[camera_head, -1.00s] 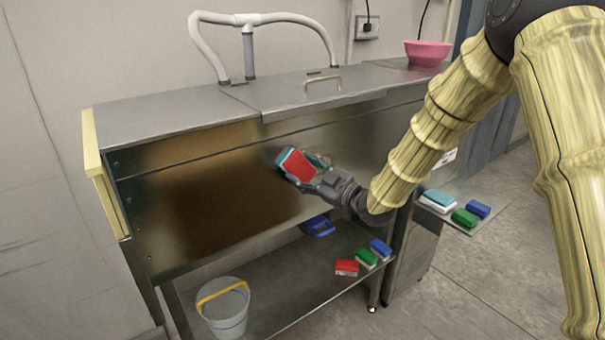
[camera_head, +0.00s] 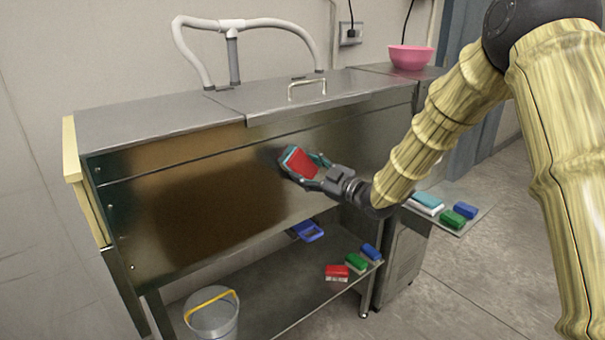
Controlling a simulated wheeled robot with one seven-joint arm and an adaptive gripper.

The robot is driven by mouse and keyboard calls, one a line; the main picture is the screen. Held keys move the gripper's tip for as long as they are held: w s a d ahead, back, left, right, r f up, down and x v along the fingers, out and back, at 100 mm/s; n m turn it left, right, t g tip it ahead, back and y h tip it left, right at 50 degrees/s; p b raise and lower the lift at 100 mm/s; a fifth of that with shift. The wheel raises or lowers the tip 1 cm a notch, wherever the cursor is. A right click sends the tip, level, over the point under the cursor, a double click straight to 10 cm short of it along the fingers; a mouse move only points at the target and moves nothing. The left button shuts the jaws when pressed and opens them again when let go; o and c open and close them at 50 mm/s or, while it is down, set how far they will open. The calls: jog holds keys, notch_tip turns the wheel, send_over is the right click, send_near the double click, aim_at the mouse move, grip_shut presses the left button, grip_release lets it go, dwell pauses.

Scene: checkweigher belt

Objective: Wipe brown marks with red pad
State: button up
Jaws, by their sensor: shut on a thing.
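My gripper (camera_head: 307,167) is shut on a red pad (camera_head: 301,164) in front of the steel front panel (camera_head: 330,128). Whether the pad touches the panel I cannot tell. A large brown, blurred area (camera_head: 205,215) covers the panel's left part, left of my gripper. A lighter brown tint (camera_head: 190,152) shows on the strip above the seam. Distinct marks behind my gripper are hidden or too small to tell.
Below, a shelf (camera_head: 285,290) holds a red block (camera_head: 337,272), a green one, blue ones and a blue tray (camera_head: 308,231). A grey bucket (camera_head: 212,318) stands at lower left. A right side shelf holds several coloured blocks. A pink bowl (camera_head: 410,57) sits on top.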

aim_at(317, 169)
jog(key=w+d+b, duration=0.1)
jog(key=w+d, duration=0.3)
jog(key=d, duration=0.2)
jog(key=shift+w+b, duration=0.2)
jog(key=shift+b, duration=0.2)
dwell(0.6)
jog(key=shift+s+a, duration=0.1)
jog(key=shift+a, duration=0.1)
jog(key=shift+s+a+b, duration=0.4)
jog(key=shift+s+a, duration=0.1)
jog(key=shift+a, duration=0.15)
jog(key=shift+s+a+b, duration=0.35)
jog(key=shift+s+a, duration=0.1)
jog(key=shift+a, duration=0.2)
jog(key=shift+a, duration=0.1)
jog(key=shift+s+a+b, duration=0.65)
jog(key=shift+s+a, duration=0.35)
jog(key=shift+a, duration=0.35)
jog(key=shift+s+a+b, duration=0.6)
jog(key=shift+s+a, duration=0.45)
jog(key=shift+a, duration=0.3)
jog(key=shift+s+a+b, duration=0.65)
jog(key=shift+s+a, duration=0.35)
jog(key=shift+a, duration=0.35)
jog(key=shift+d, duration=0.1)
